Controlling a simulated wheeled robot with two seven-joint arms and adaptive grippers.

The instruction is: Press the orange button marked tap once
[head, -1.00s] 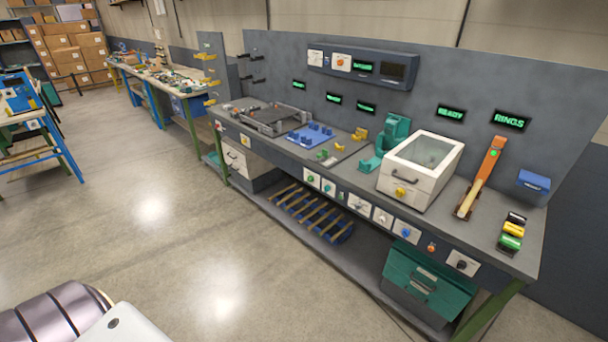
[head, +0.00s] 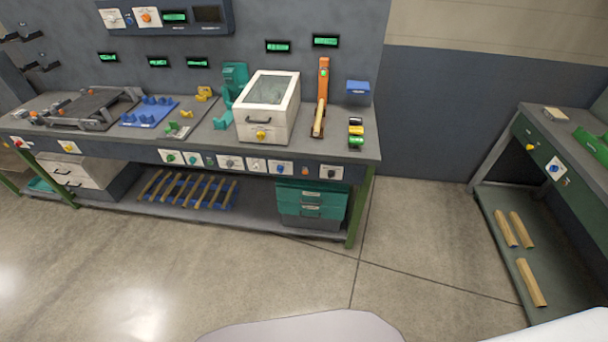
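One is a round orange knob or button (head: 146,18) on a white plate of the wall panel, at the upper left. The other is a small orange button (head: 305,171) on the front rail of the grey workbench (head: 270,157), between a blue control and a dark knob. Their labels are too small to read, so I cannot tell which is marked tap. Neither of my grippers is in view, and nothing touches either control.
The bench carries a white lidded box (head: 283,117), an orange lever stand (head: 323,82) and a blue fixture (head: 149,112). Green drawers (head: 310,203) stand below. A second bench (head: 555,165) is at the right, with wooden pieces on its lower shelf. Open floor lies in front.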

